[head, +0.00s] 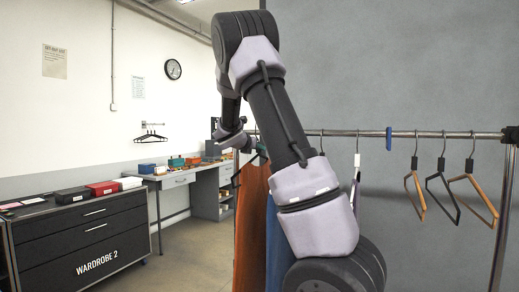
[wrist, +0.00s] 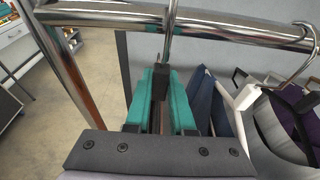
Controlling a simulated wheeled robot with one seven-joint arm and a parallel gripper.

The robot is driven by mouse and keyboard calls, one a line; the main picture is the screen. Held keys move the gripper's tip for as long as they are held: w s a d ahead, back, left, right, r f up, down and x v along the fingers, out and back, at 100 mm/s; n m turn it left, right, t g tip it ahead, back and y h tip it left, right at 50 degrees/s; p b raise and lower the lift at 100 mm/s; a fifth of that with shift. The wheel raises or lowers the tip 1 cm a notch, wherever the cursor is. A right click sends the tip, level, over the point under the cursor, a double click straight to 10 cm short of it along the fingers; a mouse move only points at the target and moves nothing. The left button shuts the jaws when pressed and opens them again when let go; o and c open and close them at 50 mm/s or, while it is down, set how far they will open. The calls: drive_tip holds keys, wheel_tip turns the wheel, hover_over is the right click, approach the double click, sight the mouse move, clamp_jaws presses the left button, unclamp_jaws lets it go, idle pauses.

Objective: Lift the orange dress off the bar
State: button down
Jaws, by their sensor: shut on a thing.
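The orange dress (head: 250,225) hangs below the bar (head: 345,133) in the head view, partly behind my arm. My gripper (wrist: 160,90), with teal fingers, is shut on the black neck of a hanger (wrist: 160,82) just under the bar (wrist: 215,28) in the wrist view. The hanger's metal hook (wrist: 171,42) rises from the neck to the bar; I cannot tell whether it still bears on it. In the head view my gripper (head: 259,150) is small and partly hidden at the top of the orange dress.
A blue garment (head: 278,245) hangs close to the right of the orange dress. Further right are a blue clip (head: 389,138) and bare hangers (head: 415,185). A white hanger (wrist: 245,97) is beside my gripper. The rack's post (wrist: 66,75) is left. A black drawer cabinet (head: 85,240) stands at left.

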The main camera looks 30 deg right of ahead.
drive_tip(key=shift+f+v, duration=0.25)
drive_tip(key=shift+v, duration=0.75)
drive_tip(key=shift+f+v, duration=0.2)
drive_tip(key=shift+v, duration=0.8)
drive_tip(key=shift+f+v, duration=0.25)
drive_tip(key=shift+v, duration=0.7)
drive_tip(key=shift+s+a, duration=0.15)
drive_tip(key=shift+a, duration=0.05)
